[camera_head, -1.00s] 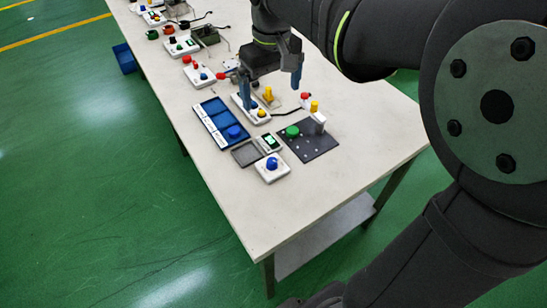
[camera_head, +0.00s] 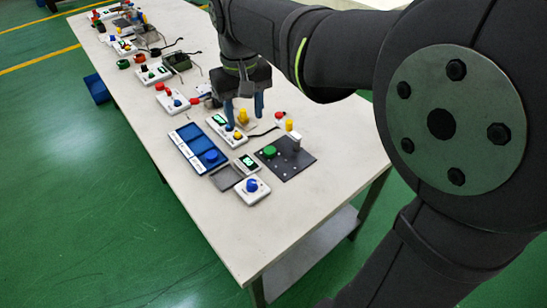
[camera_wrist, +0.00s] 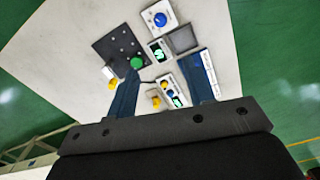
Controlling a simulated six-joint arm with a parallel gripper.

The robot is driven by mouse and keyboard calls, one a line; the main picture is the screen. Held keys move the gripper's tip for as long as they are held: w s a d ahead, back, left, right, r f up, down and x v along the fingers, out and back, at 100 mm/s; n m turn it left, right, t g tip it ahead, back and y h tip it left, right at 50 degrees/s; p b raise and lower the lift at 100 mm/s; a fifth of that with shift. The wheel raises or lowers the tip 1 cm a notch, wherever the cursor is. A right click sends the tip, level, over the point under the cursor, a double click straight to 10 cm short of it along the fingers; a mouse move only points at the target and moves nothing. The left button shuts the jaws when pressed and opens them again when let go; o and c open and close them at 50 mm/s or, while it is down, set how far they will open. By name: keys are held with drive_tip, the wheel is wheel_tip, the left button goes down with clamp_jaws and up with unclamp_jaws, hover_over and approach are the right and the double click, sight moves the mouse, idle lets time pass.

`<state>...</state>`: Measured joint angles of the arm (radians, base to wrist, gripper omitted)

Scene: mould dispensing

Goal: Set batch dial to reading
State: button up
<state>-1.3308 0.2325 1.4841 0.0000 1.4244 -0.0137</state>
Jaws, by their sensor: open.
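A white panel (camera_head: 226,130) with a green-lit display, a blue knob and a yellow knob (camera_head: 238,135) lies on the table; it also shows in the wrist view (camera_wrist: 172,92). A white box with a blue knob (camera_head: 252,186) stands nearer the front, also in the wrist view (camera_wrist: 160,19). A small unit with a green display (camera_head: 246,163) lies between them. I cannot tell which knob is the batch dial. My gripper (camera_head: 244,118) is open and empty, above the panel's far side; its two blue fingers (camera_wrist: 160,80) stand apart in the wrist view.
A blue tray (camera_head: 186,150) and a grey tray (camera_head: 226,179) lie left of the units. A dark plate (camera_head: 296,165) carries a green knob (camera_head: 270,151) and an upright white-and-yellow piece. More control boxes and cables stand farther back. The table front is bare.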

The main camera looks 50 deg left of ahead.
wheel_tip(320, 180, down, 5)
drive_tip(key=m, duration=1)
approach(252, 181)
wheel_tip(252, 181, down, 9)
drive_tip(key=shift+s+r, duration=0.1)
drive_tip(key=shift+c, duration=0.5)
drive_tip(key=c, duration=0.9)
